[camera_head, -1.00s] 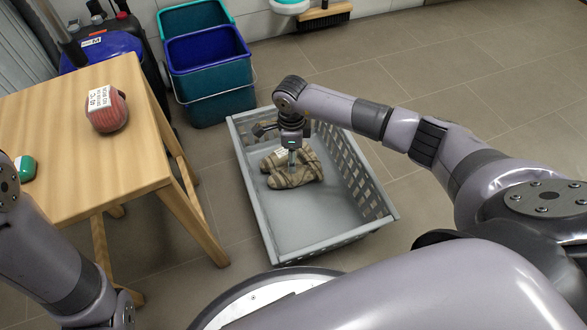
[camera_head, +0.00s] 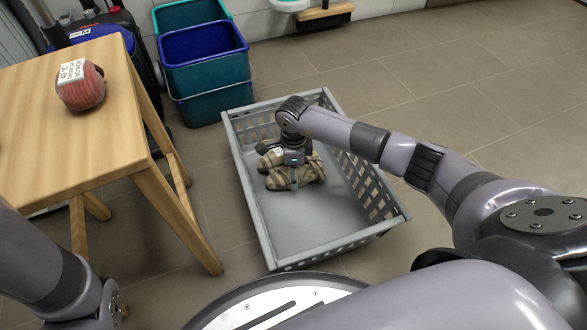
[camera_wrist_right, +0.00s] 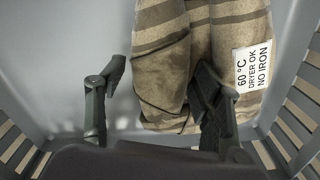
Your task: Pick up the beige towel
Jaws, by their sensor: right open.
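The beige towel (camera_head: 292,169) has brown stripes and lies bundled in the grey basket (camera_head: 262,226). In the right wrist view the towel (camera_wrist_right: 175,85) carries a white label reading "60 °C DRYER OK NO IRON". My right gripper (camera_head: 294,178) is inside the basket at the towel, seen from above. In the right wrist view my right gripper (camera_wrist_right: 155,105) is open, with one finger left of the towel over bare basket floor and the other in front of the towel. My left arm shows at the lower left of the head view, but its gripper is out of view.
A wooden table (camera_head: 95,150) stands left of the basket with a red labelled bundle (camera_head: 80,84) on it. Blue and teal buckets (camera_head: 208,75) stand behind the basket. The tiled floor on the right is clear.

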